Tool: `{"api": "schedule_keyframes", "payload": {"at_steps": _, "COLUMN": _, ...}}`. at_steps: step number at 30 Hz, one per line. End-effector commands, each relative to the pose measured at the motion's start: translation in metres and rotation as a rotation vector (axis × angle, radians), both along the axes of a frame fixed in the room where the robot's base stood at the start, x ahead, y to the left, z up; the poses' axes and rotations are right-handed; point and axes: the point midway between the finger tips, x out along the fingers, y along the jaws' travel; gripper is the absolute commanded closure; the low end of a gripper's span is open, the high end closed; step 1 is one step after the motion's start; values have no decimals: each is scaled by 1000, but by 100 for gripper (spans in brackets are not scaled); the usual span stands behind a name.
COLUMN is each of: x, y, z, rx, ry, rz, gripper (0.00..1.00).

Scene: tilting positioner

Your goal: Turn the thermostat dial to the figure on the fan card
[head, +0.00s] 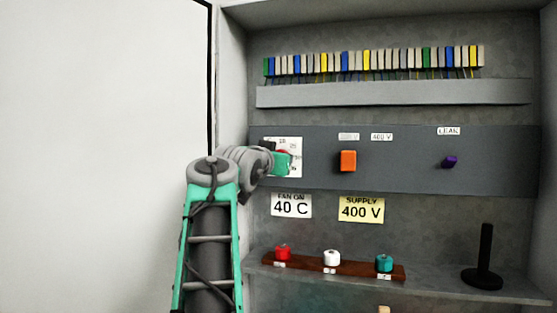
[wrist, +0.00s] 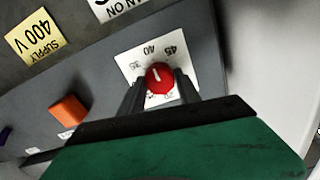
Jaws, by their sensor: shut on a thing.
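The thermostat dial (wrist: 160,77) is a round red knob on a white scale plate (wrist: 126,62) in the wrist view. The figures 35, 40 and 45 show along the plate's upper side there; lower figures are partly hidden. A white mark on the dial appears to point toward the 40. My gripper (wrist: 160,84) is shut on the dial, one dark finger on each side. In the head view my gripper (head: 281,163) covers most of the dial and part of the scale plate (head: 297,145). The white fan card (head: 291,206) reads FAN ON 40 C.
A yellow card (head: 361,209) reads SUPPLY 400 V. An orange switch (head: 348,161) and a purple knob (head: 449,162) are on the same grey panel. Red (head: 283,253), white (head: 331,258) and teal (head: 384,263) knobs stand below. A black post (head: 485,255) stands on the shelf, right.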

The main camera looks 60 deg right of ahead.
Motion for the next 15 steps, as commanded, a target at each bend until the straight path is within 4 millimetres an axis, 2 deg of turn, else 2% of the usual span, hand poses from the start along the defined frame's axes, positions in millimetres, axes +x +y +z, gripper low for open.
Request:
{"api": "schedule_keyframes", "payload": {"at_steps": 10, "x": 1, "y": -1, "z": -3, "rx": 5, "ry": 1, "rz": 0, "gripper": 100}}
{"api": "schedule_keyframes", "payload": {"at_steps": 11, "x": 1, "y": -1, "z": -3, "rx": 5, "ry": 1, "rz": 1, "gripper": 58}}
{"api": "schedule_keyframes", "payload": {"at_steps": 15, "x": 0, "y": -1, "z": -2, "rx": 4, "ry": 1, "rz": 1, "gripper": 47}}
